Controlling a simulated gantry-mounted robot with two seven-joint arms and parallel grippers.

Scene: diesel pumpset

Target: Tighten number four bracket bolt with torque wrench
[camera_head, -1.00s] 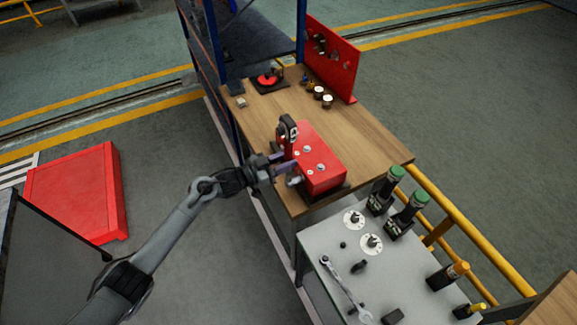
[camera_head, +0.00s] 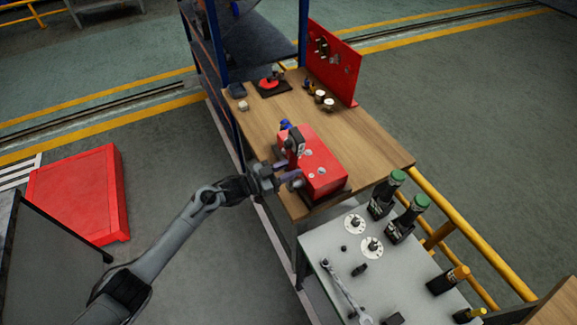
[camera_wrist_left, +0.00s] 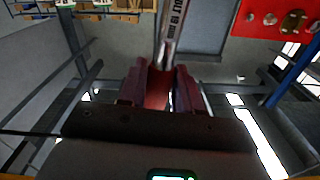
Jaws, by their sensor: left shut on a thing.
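My left gripper (camera_head: 283,170) is shut on a tool beside the left side of the red block (camera_head: 325,170). In the left wrist view, the held torque wrench (camera_wrist_left: 171,28) has a shiny lettered shaft, with a red part between the jaws. In the head view, a dark and red upright part (camera_head: 296,143), apparently of this wrench, stands at the block's back left corner. Light round bolt heads (camera_head: 321,171) show on the block's top. I cannot tell which is number four, nor whether the wrench touches a bolt. My right gripper is not in view.
The block is on a wooden bench (camera_head: 375,140) with a red tool panel (camera_head: 333,65) behind. A grey table (camera_head: 395,285) in front holds a chrome wrench (camera_head: 342,285) and green-topped tools (camera_head: 405,215). The bench's right side is clear.

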